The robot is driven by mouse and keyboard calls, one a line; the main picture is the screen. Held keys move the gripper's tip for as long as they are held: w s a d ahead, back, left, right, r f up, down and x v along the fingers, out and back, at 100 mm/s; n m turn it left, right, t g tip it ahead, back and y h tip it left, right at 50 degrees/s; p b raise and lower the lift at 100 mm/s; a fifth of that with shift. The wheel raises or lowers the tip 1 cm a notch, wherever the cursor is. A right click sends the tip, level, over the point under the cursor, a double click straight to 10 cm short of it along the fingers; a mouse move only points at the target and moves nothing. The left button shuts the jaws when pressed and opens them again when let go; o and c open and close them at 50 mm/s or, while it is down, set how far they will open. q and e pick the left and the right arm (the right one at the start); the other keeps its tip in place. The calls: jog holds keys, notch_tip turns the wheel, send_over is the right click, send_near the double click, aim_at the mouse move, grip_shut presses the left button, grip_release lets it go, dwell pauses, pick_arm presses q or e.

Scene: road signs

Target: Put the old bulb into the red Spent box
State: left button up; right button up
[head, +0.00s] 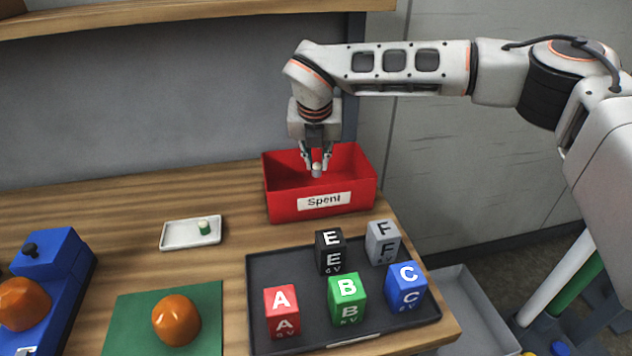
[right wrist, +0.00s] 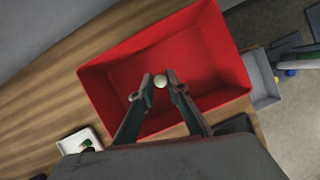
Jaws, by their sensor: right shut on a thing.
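The red Spent box (head: 352,201) stands open at the back right of the wooden table, with a white label on its front; it also shows in the right wrist view (right wrist: 217,48). My right gripper (head: 316,168) points down over the box. It is shut on a small pale bulb (right wrist: 160,81), which shows between the fingertips in the head view too (head: 316,171). The bulb is over the box's opening; its exact height above the floor of the box is hard to tell. The box looks empty below it. My left gripper is not in view.
A white dish (head: 178,236) holds a small white-and-green piece (head: 204,227). A dark tray (head: 262,290) carries several lettered blocks. A green mat (head: 135,314) bears an orange dome (head: 176,320); a blue device (head: 58,290) stands left. A grey bin (head: 482,312) sits beyond the table's right edge.

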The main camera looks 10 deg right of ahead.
aim_at(316, 175)
jog(key=shift+w+f, duration=0.15)
jog(key=shift+f, duration=3)
jog(key=shift+f, duration=0.1)
jog(key=o, duration=0.8)
jog(key=shift+r, duration=0.5)
jog(key=v, duration=1.1)
jog(key=shift+s, duration=0.25)
jog(key=shift+r, duration=0.1)
